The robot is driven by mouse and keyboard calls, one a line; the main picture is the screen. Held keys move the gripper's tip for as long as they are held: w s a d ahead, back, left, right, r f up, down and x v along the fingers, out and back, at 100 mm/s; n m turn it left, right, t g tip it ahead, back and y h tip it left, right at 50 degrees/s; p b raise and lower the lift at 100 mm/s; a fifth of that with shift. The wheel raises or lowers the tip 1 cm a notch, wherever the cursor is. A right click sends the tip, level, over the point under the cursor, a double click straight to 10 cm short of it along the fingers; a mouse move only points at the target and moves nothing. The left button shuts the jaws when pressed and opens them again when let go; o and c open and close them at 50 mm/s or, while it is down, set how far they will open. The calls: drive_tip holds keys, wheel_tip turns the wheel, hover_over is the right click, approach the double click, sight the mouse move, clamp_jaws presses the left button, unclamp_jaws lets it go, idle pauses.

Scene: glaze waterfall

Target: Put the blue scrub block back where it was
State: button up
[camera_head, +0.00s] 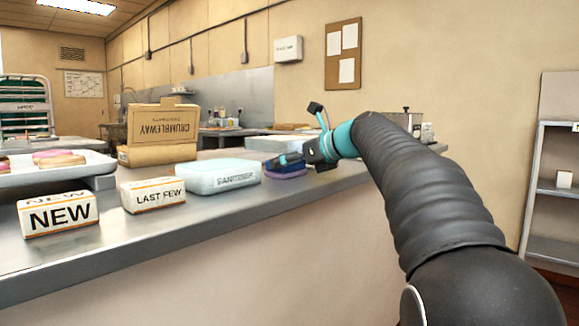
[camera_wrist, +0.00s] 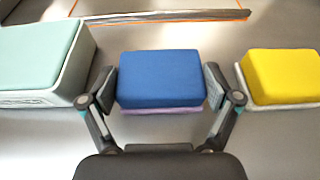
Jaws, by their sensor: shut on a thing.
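The blue scrub block (camera_wrist: 160,77) sits between the two fingers of my gripper (camera_wrist: 168,92) in the wrist view. It has a thin purple layer along its lower edge. My gripper is shut on it, with a finger pad against each side. In the head view the blue block (camera_head: 286,169) shows low at the counter, right of the sanitiser box, partly hidden by my gripper (camera_head: 295,160). I cannot tell whether the block touches the counter or is held just above it.
The pale sanitiser box (camera_head: 222,177) stands left of the block; it also shows in the wrist view (camera_wrist: 50,65). A yellow block (camera_wrist: 282,77) on a pale base lies close on the right. An orange line (camera_wrist: 165,17) crosses the counter beyond. LAST FEW (camera_head: 153,195) and NEW (camera_head: 58,214) blocks stand further left.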

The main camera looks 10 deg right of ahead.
drive_tip(key=o, duration=1)
drive_tip(key=p+v, duration=0.1)
drive_tip(key=v, duration=1.1)
drive_tip(key=shift+r, duration=0.1)
